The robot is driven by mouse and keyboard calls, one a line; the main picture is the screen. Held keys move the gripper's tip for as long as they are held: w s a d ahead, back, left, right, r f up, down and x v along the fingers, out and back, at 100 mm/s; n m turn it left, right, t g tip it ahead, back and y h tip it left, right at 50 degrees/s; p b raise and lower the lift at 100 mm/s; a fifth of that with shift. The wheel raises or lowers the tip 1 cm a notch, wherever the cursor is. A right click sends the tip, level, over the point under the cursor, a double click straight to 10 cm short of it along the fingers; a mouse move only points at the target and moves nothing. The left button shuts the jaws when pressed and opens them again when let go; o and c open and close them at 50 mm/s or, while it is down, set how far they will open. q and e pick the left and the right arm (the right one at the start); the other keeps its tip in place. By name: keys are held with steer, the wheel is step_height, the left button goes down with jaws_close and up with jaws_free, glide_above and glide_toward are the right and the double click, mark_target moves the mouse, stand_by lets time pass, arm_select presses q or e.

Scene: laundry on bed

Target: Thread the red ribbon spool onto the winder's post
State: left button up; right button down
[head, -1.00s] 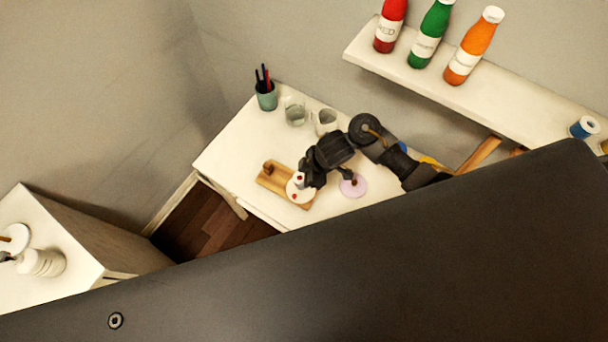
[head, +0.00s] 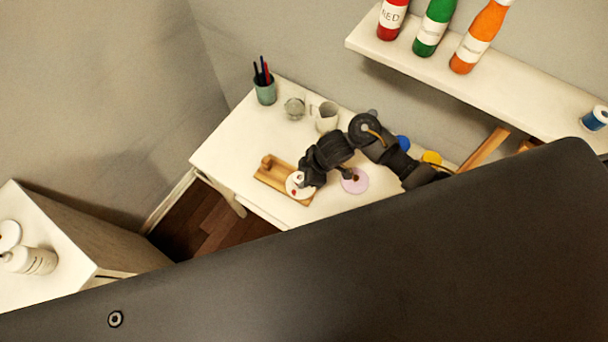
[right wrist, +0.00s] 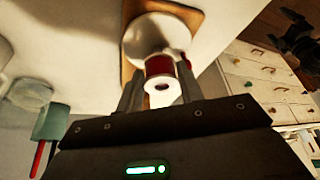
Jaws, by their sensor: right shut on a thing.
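The wooden winder (head: 268,172) lies near the front edge of the white desk. My right gripper (head: 303,184) is over its right end, shut on the red ribbon spool. In the right wrist view the spool (right wrist: 160,67) sits between the two fingers (right wrist: 160,92), with red ribbon and a white end with a dark hole facing the camera. A larger white disc (right wrist: 148,32) lies beyond it over the winder's board (right wrist: 190,18). The post is hidden; I cannot tell whether the spool is around it. A dark claw-like shape (right wrist: 297,38), probably my left gripper, shows at the right edge.
A pink disc (head: 360,182) lies right of the gripper. A pen cup (head: 265,92), a glass (head: 294,108) and a white mug (head: 326,118) stand along the desk's back. A shelf (head: 480,98) with bottles is above. My dark body part covers the lower picture.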

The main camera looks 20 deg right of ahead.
steer(key=c, duration=0.8)
jaws_free()
steer(key=shift+c, duration=0.2)
steer(key=p+v, duration=0.4)
steer(key=v, duration=0.7)
steer(key=shift+f, duration=0.15)
